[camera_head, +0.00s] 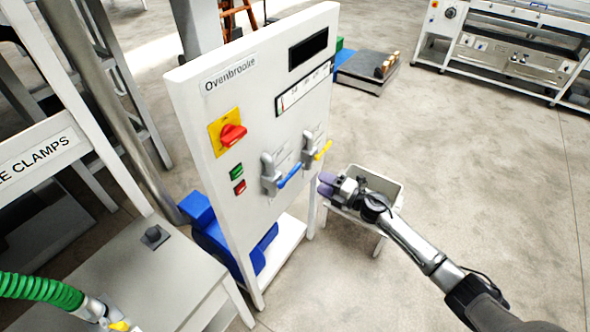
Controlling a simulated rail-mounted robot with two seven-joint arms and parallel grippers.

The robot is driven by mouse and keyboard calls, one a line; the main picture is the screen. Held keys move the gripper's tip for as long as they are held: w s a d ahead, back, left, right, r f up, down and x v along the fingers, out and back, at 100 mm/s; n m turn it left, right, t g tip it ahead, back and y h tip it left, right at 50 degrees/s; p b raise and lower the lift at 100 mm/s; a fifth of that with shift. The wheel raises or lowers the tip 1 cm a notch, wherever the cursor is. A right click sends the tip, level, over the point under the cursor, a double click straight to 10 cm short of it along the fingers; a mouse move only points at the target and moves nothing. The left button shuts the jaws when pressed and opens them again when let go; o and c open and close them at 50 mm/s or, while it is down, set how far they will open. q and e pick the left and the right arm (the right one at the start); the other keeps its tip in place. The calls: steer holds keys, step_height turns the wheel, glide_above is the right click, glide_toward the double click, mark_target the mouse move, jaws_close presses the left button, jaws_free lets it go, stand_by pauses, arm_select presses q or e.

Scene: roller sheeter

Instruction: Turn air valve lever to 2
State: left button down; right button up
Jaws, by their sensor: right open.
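A white upright control panel (210,130) marked "Ovenbrooke" stands left of centre. Two valve levers sit low on its right part: one with a blue handle (289,177) and one with a yellow handle (323,150). Both handles slant up to the right from grey bodies. Their small labels are too small to read, so I cannot tell which is the air valve or where its 2 mark is. My right gripper (327,184) is open, with purple-grey fingertips, just right of the blue handle and below the yellow one. It appears apart from both.
The panel also has a red rotary switch (232,135) on a yellow plate and green and red buttons (238,179). A white bin on a stand (388,187) is behind my right gripper. Floor at right is clear.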

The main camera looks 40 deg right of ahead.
mark_target(297, 170)
steer(key=x, duration=1.1)
steer(key=shift+b, duration=0.3)
jaws_close()
